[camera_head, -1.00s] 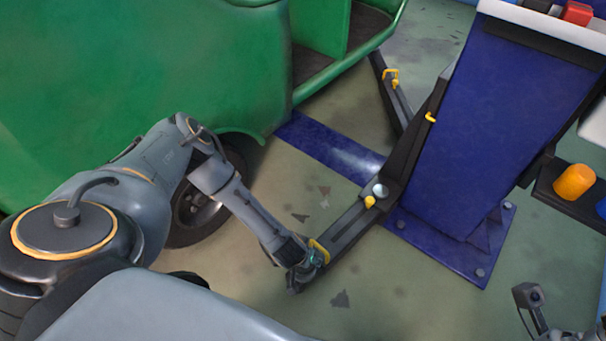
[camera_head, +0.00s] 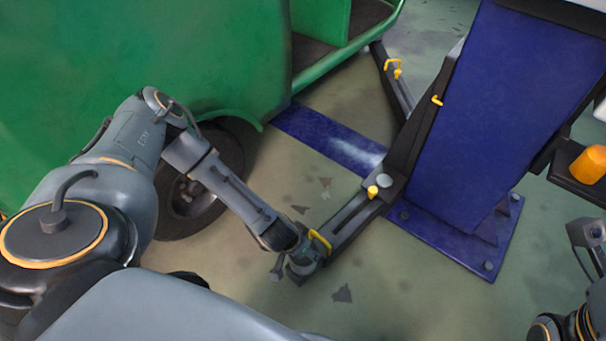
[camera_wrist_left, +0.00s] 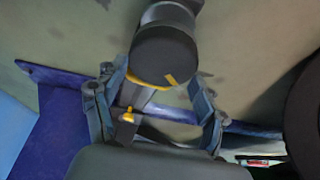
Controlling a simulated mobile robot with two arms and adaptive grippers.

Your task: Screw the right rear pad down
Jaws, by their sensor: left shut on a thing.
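The right rear pad (camera_wrist_left: 165,55) is a dark round pad with a yellow mark, at the end of a black lift arm (camera_head: 352,222). My left gripper (camera_head: 302,262) is at the outer end of this arm, low over the floor. In the left wrist view its two fingers (camera_wrist_left: 155,95) lie on either side of the pad, shut on it. In the head view the gripper mostly hides the pad. Part of my right gripper (camera_head: 587,240) shows at the right edge; its fingers are not clear.
A green rickshaw (camera_head: 130,60) with a dark wheel (camera_head: 200,195) stands at the left. A blue lift post (camera_head: 495,115) on a bolted base plate (camera_head: 465,240) stands at the right. Another lift arm (camera_head: 395,85) reaches back. An orange knob (camera_head: 588,165) is at the right.

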